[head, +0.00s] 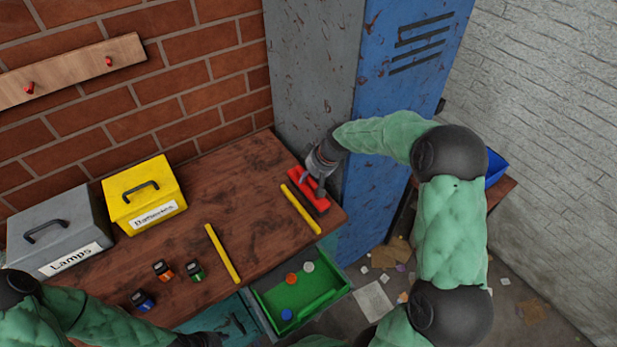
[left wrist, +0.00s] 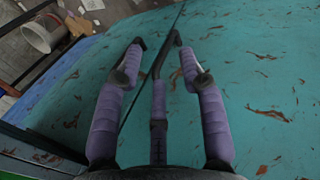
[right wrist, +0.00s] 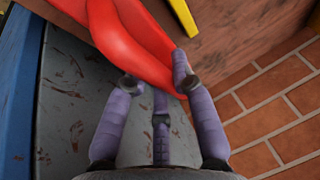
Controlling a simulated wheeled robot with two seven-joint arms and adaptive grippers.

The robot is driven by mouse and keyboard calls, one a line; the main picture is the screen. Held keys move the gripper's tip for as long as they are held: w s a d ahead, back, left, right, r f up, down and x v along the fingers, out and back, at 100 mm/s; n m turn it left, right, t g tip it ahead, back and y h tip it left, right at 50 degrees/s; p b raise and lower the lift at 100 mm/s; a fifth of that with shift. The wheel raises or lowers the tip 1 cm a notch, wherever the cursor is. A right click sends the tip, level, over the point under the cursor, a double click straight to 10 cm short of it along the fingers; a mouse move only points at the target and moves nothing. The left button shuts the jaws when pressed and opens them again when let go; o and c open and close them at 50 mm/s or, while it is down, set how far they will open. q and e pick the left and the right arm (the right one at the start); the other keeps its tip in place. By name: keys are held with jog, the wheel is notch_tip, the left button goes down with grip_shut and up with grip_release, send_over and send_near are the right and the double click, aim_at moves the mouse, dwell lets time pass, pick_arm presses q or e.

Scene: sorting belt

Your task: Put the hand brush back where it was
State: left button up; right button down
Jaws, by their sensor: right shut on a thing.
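The red hand brush (head: 318,203) is over the right end of the wooden bench (head: 255,170), between a yellow strip (head: 301,209) and the lockers. My right gripper (head: 316,181) is shut on it from the locker side. In the right wrist view the red brush (right wrist: 130,40) lies across the fingers (right wrist: 155,85), with the bench edge behind it. Whether it touches the bench top is unclear. My left gripper (left wrist: 158,42) is empty with its fingers apart, over a worn teal surface (left wrist: 250,90); it is mostly cut off at the head view's bottom edge.
A grey Lamps box (head: 55,225) and a yellow Batteries box (head: 145,185) stand at the bench's left. Several small jars and a second yellow strip (head: 222,253) lie nearer. A green tray (head: 315,300) holds coloured discs. A wooden peg rail (head: 75,70) hangs on the brick wall.

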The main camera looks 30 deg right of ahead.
jog(key=c, duration=1)
grip_release()
jog(key=shift+f, duration=0.15)
jog(key=shift+c, duration=0.2)
jog(key=shift+s+d+r, duration=0.1)
jog(key=shift+r, duration=0.4)
jog(key=p+v, duration=0.3)
jog(key=v, duration=0.8)
jog(key=shift+p, duration=0.4)
jog(key=shift+s+r, duration=0.1)
